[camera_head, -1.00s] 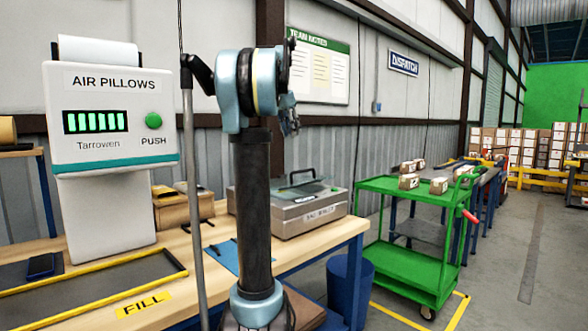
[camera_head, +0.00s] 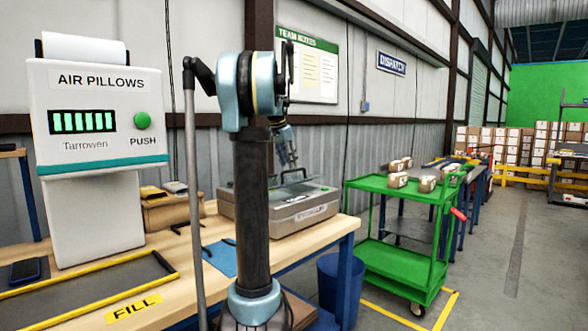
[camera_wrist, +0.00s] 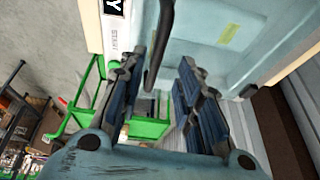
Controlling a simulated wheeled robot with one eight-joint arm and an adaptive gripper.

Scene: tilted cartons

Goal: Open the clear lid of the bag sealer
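The bag sealer (camera_head: 308,219) is a grey metal box on the wooden bench, right of my arm column. Its clear lid lies on top, looking flat and closed, with a dark handle (camera_head: 292,175). In the wrist view the pale bluish lid (camera_wrist: 205,52) fills the upper right, and the black bar of the handle (camera_wrist: 157,48) shows between my finger lines. My gripper (camera_head: 290,160) hangs just above the sealer in the head view, fingers down. In the wrist view my gripper (camera_wrist: 160,85) is open, fingers spread apart. Contact with the handle cannot be told; my arm hides the sealer's left part.
The air pillow machine (camera_head: 97,150) stands at the left of the bench (camera_head: 180,252). A blue pad (camera_head: 221,257) lies before the sealer. A blue bin (camera_head: 335,278) and a green cart (camera_head: 400,262) with small cartons stand to the right.

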